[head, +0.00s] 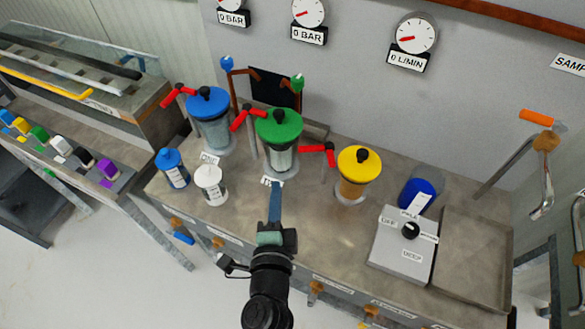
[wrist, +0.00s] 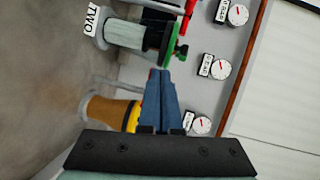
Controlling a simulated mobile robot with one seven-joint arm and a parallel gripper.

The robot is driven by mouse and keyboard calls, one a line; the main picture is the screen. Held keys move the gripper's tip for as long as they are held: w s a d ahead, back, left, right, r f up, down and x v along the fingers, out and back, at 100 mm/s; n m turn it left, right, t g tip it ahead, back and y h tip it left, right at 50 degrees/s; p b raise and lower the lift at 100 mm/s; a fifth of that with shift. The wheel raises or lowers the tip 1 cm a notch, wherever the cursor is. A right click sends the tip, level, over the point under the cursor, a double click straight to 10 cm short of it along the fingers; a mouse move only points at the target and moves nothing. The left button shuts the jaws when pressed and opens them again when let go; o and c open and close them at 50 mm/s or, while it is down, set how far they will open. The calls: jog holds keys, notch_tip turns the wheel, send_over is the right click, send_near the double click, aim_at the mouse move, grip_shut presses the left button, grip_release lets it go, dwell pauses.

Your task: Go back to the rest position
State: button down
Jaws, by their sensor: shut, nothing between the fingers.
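My gripper (head: 275,218) is in the middle of the head view, in front of the green-lidded vessel, with its blue fingers together and nothing held. The closed fingers also show in the wrist view (wrist: 160,95). The green-lidded vessel (head: 280,128) stands on the bench with a label at its foot; its green lid shows edge-on in the wrist view (wrist: 172,42). The blue-lidded vessel (head: 208,104) stands to its left, and the yellow-lidded vessel (head: 358,165) to its right.
A blue bottle (head: 172,168) and a white bottle (head: 211,185) stand at the bench's front left. A grey control box (head: 403,247) and a blue round part (head: 417,194) are on the right. Gauges (head: 414,35) hang on the wall. A curved tap (head: 540,180) stands far right.

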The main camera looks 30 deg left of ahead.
jog(key=shift+s+a+r, duration=0.1)
jog(key=shift+s+r, duration=0.1)
jog(key=shift+s, duration=0.85)
jog(key=w+d+r+n+t, duration=0.2)
jog(key=w+d+r+n, duration=0.1)
jog(key=r, duration=0.8)
jog(key=w+d+r+n+t, duration=0.2)
jog(key=w+d+r+n, duration=0.15)
jog(key=r, duration=0.75)
jog(key=w+d+r+n+t, duration=0.2)
jog(key=w+r+n, duration=0.15)
jog(key=r, duration=0.85)
jog(key=s+d+r+t+h, duration=0.2)
jog(key=s+d+r, duration=0.1)
jog(key=r, duration=0.4)
jog(key=s+d+r+t+h, duration=0.2)
jog(key=d+r, duration=0.3)
jog(key=r, duration=0.3)
jog(key=s+d+r+t+h, duration=0.3)
jog(key=s+d+r+h, duration=0.1)
jog(key=r, duration=0.3)
jog(key=shift+s+r+n, duration=0.25)
jog(key=shift+s+n, duration=0.05)
jog(key=shift+s, duration=0.1)
